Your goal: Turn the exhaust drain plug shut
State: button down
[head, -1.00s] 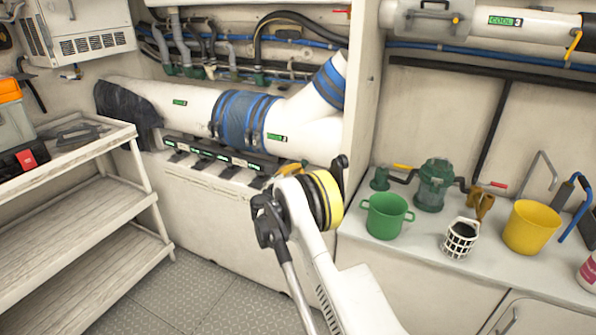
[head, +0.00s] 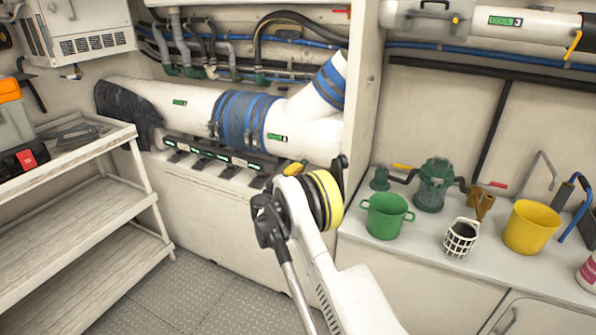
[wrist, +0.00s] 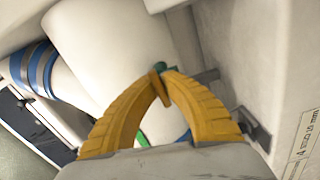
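The exhaust drain plug (wrist: 158,88) is a small brownish wing-shaped piece by a green fitting (wrist: 162,67), low on the white exhaust pipe (wrist: 105,45). My gripper (wrist: 161,82) has curved yellow fingers, and their tips come together around the plug with it pinched between them. In the head view my gripper (head: 295,168) shows only as a bit of yellow under the right part of the exhaust pipe (head: 305,137). My own wrist hides the rest, and the plug is hidden there.
Blue bands (head: 240,118) wrap the pipe. A white partition (head: 368,90) stands right of my gripper. On the right counter are a green pot (head: 387,216), a green strainer (head: 435,185) and a yellow bucket (head: 530,227). A shelf unit (head: 90,205) is at left; the floor between is clear.

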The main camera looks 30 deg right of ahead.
dwell(0.3)
jog(key=c, duration=1.4)
grip_release()
jog(key=shift+a, duration=0.1)
jog(key=v, duration=1.2)
